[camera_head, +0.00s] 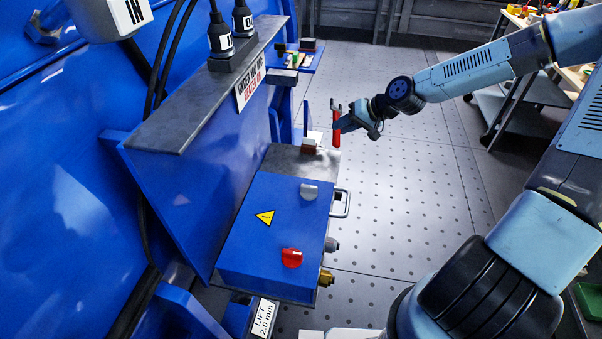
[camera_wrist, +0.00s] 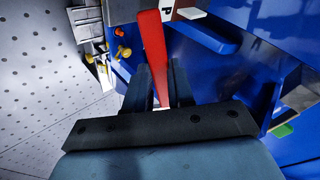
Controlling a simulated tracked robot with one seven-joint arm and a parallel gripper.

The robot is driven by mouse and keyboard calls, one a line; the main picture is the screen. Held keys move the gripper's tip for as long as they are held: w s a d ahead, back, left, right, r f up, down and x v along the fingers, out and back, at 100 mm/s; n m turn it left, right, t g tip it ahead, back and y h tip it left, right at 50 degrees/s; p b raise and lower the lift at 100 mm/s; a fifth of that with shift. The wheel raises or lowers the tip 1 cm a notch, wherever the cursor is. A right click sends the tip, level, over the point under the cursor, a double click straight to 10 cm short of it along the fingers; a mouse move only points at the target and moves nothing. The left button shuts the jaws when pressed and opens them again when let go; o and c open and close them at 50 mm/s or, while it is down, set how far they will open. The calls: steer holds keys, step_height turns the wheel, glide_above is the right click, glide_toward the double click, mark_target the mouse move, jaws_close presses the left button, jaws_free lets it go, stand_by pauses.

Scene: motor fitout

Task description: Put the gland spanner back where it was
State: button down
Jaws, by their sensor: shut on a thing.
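The gland spanner (camera_head: 337,128) has a red handle and a grey forked head. It is held upright with the head up, near the far end of the blue box. My gripper (camera_head: 346,124) is shut on its handle. In the wrist view the red handle of the spanner (camera_wrist: 154,42) runs between the two dark fingers of my gripper (camera_wrist: 160,88). The fingers hide part of the handle, and the forked head is not clear there. I cannot tell whether the spanner's lower end touches anything.
A small blue shelf (camera_head: 312,62) holds several items farther back. Perforated floor (camera_head: 400,190) lies open right.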

steer(key=s+r+n+g+h, duration=0.2)
steer(key=s+r+n+h, duration=0.2)
steer(key=s+n, duration=0.55)
steer(key=s+r+n+g+h, duration=0.1)
steer(key=s+r+n+h, duration=0.35)
steer(key=s, duration=0.95)
glide_above(310, 174)
steer(key=shift+n, duration=0.3)
steer(key=f, duration=0.9)
steer(key=shift+s+d, duration=0.3)
steer(key=shift+s, duration=0.1)
steer(key=shift+w+a+f, duration=0.35)
steer(key=shift+w+f, duration=0.1)
steer(key=shift+f, duration=0.3)
step_height(310, 174, down, 3)
steer(key=shift+r, duration=0.15)
steer(key=c, duration=1)
jaws_free()
